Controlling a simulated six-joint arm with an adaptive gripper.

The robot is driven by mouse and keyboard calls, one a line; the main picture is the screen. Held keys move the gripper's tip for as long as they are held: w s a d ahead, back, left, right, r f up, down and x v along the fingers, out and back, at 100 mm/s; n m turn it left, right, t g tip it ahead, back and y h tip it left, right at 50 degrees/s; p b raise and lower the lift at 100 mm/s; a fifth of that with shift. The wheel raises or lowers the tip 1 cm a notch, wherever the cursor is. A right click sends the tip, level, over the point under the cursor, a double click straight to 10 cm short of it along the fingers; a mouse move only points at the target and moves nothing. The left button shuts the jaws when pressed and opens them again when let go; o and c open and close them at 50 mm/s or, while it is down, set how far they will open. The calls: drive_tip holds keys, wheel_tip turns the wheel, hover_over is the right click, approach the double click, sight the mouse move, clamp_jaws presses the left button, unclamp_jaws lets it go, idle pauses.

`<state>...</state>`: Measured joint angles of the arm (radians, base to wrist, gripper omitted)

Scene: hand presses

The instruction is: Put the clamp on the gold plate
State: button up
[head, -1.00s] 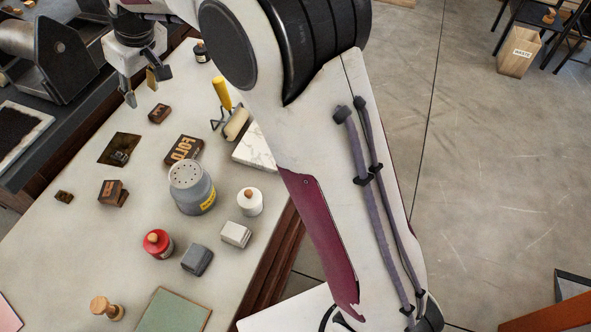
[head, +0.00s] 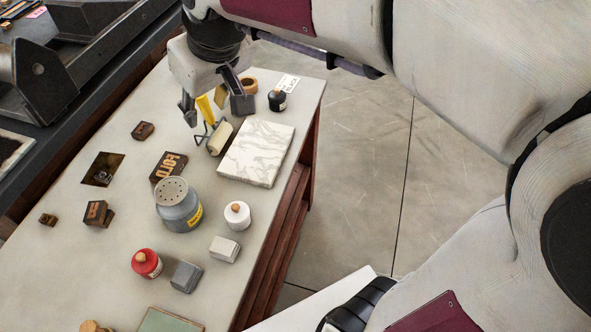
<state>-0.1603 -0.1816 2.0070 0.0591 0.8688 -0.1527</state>
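The plate (head: 94,160) is a dark, brown-gold square lying flat on the left part of the table. A small dark shape (head: 102,177) shows on it; I cannot tell whether it is the clamp or a reflection. No other thing is clearly a clamp. My gripper (head: 214,107) is at the far side of the table, to the upper right of the plate.
A marble slab (head: 256,155), black bottle (head: 277,100) and tape roll (head: 249,85) lie right of my gripper. A FOLD block (head: 168,166), grey shaker tin (head: 179,212), white jar (head: 237,216) and red bottle (head: 146,263) stand nearer. A black press (head: 45,85) borders the left.

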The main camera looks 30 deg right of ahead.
drive_tip(key=s+d+f+m, duration=0.1)
drive_tip(key=s+d, duration=0.3)
drive_tip(key=s, duration=0.5)
drive_tip(key=s+d+f+m+h, duration=0.1)
drive_tip(key=s+d+f+m, duration=0.1)
drive_tip(key=s, duration=0.7)
wheel_tip(320, 180, down, 2)
drive_tip(key=shift+s+d+t, duration=0.3)
drive_tip(key=shift+s+d, duration=0.05)
drive_tip(key=shift+d, duration=0.55)
